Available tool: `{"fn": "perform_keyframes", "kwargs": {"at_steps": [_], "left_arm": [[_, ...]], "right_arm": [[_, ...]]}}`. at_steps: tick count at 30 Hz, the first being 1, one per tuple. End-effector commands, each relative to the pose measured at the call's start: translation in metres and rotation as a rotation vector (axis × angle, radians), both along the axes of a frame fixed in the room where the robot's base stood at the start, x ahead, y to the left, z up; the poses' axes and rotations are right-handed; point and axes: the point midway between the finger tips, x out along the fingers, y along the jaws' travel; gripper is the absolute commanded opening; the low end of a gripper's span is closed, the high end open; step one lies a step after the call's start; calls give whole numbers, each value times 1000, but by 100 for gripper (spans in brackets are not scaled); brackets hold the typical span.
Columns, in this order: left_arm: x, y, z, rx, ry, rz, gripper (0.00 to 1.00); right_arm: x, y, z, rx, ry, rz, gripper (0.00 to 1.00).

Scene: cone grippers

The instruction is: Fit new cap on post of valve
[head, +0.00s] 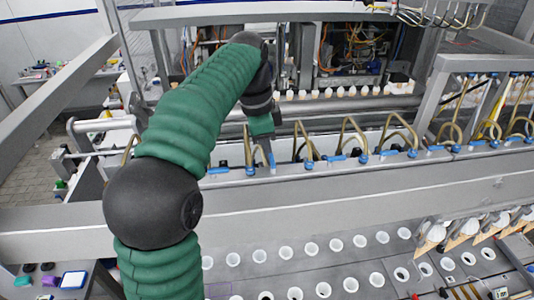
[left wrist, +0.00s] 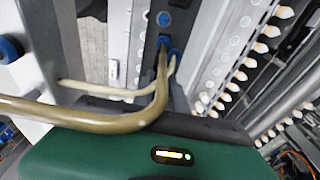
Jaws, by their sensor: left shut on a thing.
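My left gripper (head: 268,155) is lowered to the metal rail, beside a looped tan hose. Its fingers are shut on a small blue piece (head: 272,161), which looks like a cap but is mostly hidden. A blue valve (head: 250,171) sits on the rail just left of the fingertips; I cannot tell whether the held piece touches a post. In the left wrist view, the green gripper body fills the bottom, and a blue fitting (left wrist: 164,19) shows beyond the dark fingers. My right gripper is out of view.
More blue valves (head: 363,159) with tan hoses (head: 397,133) line the rail (head: 350,180) to the right. A tray with round holes (head: 311,248) lies in front. A hose (left wrist: 100,120) crosses close before the wrist camera.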

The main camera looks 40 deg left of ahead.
Motion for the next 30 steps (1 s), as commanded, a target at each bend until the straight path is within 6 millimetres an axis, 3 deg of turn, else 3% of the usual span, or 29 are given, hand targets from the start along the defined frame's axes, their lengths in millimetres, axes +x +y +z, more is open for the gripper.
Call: {"fn": "perform_keyframes", "kwargs": {"at_steps": [11, 12, 17, 30], "left_arm": [[0, 0, -2, 0, 0, 0, 0], [0, 0, -2, -1, 1, 0, 21], [0, 0, -2, 0, 0, 0, 42], [1, 1, -1, 2, -3, 1, 43]], "right_arm": [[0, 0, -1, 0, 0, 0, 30], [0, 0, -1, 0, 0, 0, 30], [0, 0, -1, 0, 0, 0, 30], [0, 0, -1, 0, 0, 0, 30]]}}
